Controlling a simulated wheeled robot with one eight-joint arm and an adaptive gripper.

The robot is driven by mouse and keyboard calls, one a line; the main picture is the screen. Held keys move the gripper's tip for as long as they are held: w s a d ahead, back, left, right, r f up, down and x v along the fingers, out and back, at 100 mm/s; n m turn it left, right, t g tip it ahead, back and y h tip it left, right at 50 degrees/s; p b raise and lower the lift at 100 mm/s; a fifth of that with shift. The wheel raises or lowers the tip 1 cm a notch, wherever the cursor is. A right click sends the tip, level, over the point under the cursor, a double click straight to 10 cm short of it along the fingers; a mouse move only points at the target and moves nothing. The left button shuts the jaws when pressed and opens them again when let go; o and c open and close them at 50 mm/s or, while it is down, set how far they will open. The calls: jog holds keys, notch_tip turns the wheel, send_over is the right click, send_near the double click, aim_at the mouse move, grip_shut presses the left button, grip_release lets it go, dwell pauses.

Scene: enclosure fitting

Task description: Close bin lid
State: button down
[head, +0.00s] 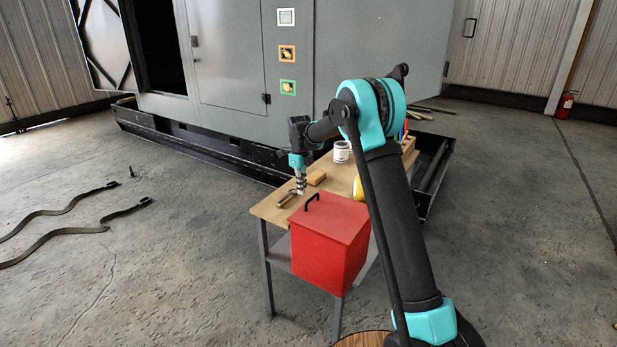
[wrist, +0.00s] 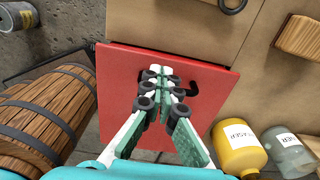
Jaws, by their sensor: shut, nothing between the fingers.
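The red bin (head: 325,262) stands at the near end of the wooden table in the head view. Its red lid (head: 335,220) lies over the top and looks shut, though a small gap could not be told from here. A black handle (head: 312,201) is on the lid near its left edge. My gripper (head: 300,188) is shut and empty, pointing down near the handle. In the wrist view my gripper (wrist: 163,75) is in front of the red lid (wrist: 215,85), and its fingers hide part of the handle (wrist: 194,89). Contact cannot be told.
A wooden barrel (wrist: 48,108) shows at left in the wrist view. A grey enclosure (head: 225,75) stands behind. Straps (head: 75,212) lie on the floor left.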

jog(key=f, duration=0.2)
jog(key=a+f, duration=0.1)
jog(key=f, duration=0.3)
jog(key=shift+w+a+f, duration=0.15)
jog(key=shift+w+f, duration=0.05)
jog(key=shift+w, duration=0.15)
